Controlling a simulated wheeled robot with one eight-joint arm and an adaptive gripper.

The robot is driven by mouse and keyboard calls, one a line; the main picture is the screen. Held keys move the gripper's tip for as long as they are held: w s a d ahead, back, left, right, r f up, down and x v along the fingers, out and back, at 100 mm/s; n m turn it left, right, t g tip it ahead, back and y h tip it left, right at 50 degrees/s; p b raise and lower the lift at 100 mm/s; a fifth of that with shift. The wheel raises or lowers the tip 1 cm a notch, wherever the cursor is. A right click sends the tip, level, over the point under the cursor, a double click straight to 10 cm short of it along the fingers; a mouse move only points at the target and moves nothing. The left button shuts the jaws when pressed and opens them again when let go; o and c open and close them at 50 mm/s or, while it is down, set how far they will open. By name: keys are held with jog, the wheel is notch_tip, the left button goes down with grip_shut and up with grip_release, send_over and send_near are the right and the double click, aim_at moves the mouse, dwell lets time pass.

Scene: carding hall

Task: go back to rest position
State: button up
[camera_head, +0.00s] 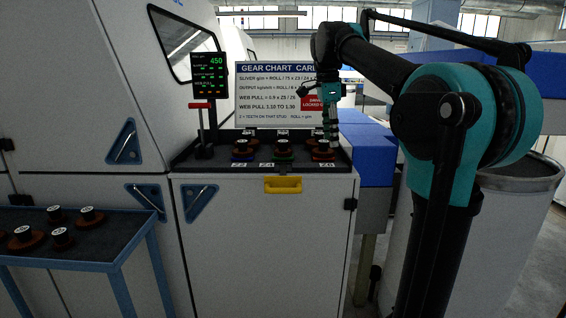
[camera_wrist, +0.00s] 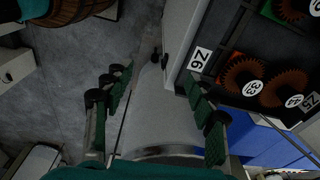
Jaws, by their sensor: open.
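My gripper (camera_head: 330,137) hangs from my raised arm above the right end of the dark gear tray (camera_head: 205,160), by the gear chart board. In the wrist view my gripper (camera_wrist: 158,86) has its green-padded fingers spread wide with nothing between them. A pale grey surface and floor show beyond the fingers. Brown gears (camera_wrist: 243,75) with white number discs lie to the right of the fingers. In the head view the rightmost gear (camera_head: 322,153) is just below the gripper; whether they touch cannot be told.
The tray tops a white cabinet with a yellow handle (camera_head: 283,184). A display (camera_head: 208,73) and a red-topped lever (camera_head: 201,118) stand at its left. A blue-framed table (camera_head: 80,254) with several gears is at lower left. Blue boxes (camera_head: 368,152) and a grey drum (camera_head: 520,185) are at right.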

jog(key=s+d+f+n+t, duration=0.1)
jog(key=s+d+f+n, duration=0.2)
jog(key=f, duration=0.8)
jog(key=s+f+n+t, duration=0.1)
jog(key=s+f+n, duration=0.3)
jog(key=f, duration=0.7)
jog(key=s+d+f+n+t+y, duration=0.1)
jog(key=s+d+f+n, duration=0.1)
jog(key=s+f+n, duration=0.8)
jog(key=s+f, duration=0.5)
jog(key=f, duration=0.4)
jog(key=shift+s+t, duration=0.2)
jog(key=shift+t, duration=0.2)
